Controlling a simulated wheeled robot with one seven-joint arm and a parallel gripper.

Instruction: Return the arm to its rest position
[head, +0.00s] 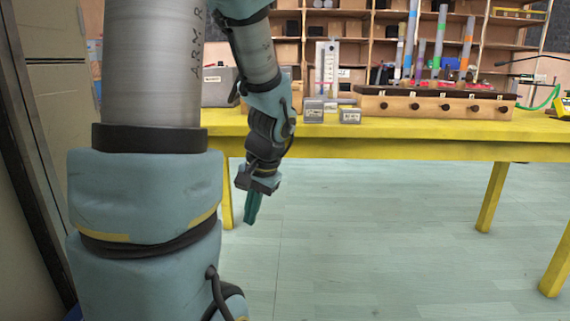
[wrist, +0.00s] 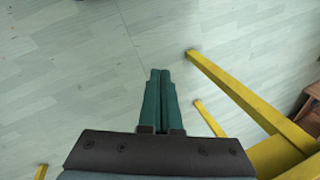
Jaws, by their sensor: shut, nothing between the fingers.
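My gripper (head: 252,208) hangs below my arm in front of the yellow table, pointing down toward the floor. In the wrist view the two green fingers of my gripper (wrist: 160,76) lie side by side, shut, with nothing between them. Only floor shows beyond the fingertips. My arm fills the left part of the head view and hides part of the table behind it.
The yellow table (head: 405,147) stands close behind my gripper. On it are a wooden box with upright coloured tubes (head: 430,106) and small grey boxes (head: 313,110). A table leg (head: 492,196) stands at right. The pale floor (head: 375,245) in front is clear. Shelves stand behind.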

